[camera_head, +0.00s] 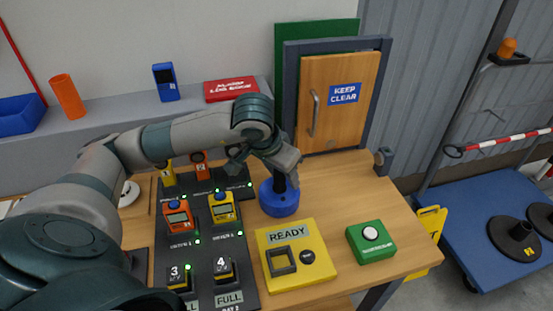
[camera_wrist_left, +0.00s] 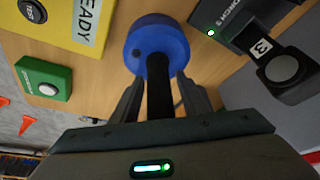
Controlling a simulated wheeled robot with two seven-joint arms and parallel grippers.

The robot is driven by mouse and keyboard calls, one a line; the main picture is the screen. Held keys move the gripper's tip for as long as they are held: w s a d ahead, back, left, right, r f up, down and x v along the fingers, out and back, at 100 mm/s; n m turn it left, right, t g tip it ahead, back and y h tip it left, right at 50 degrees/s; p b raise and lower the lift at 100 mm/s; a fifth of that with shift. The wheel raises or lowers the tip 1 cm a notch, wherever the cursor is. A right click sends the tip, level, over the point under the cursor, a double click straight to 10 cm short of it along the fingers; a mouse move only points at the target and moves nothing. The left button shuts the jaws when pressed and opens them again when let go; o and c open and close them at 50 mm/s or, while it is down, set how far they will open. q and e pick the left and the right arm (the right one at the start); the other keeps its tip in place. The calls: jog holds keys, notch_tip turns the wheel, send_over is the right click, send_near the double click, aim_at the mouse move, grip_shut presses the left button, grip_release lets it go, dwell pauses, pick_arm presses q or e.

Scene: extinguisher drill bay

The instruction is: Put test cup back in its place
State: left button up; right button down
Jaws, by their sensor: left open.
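A round blue piece with a black upright handle (camera_head: 279,204), which looks like the test cup, stands on the wooden table behind the yellow READY panel. It also shows in the left wrist view (camera_wrist_left: 148,38). My left gripper (camera_head: 281,172) is above it, reaching down over the handle. In the left wrist view my open fingers (camera_wrist_left: 158,88) lie on either side of the black handle. I cannot tell whether they touch it. My right gripper is not in view.
A yellow READY panel (camera_head: 312,266) and a green button box (camera_head: 370,243) stand in front and to the right. A dark dock (camera_head: 205,247) with several devices is at left. An orange cylinder (camera_head: 67,96) stands on the back ledge. The table behind the green box is clear.

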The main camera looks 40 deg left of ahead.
pick_arm(q)
jog(key=shift+r, duration=0.15)
jog(key=shift+v, duration=0.95)
jog(key=b+v, duration=0.1)
jog(key=v, duration=0.9)
jog(key=shift+b, duration=0.4)
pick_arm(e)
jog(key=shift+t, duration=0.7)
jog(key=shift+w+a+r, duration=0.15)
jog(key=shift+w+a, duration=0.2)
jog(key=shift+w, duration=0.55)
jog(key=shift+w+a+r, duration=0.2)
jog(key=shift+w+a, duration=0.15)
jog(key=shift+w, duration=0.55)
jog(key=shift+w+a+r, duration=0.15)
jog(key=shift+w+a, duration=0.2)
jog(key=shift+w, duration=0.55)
pick_arm(q)
jog(key=shift+d, duration=0.1)
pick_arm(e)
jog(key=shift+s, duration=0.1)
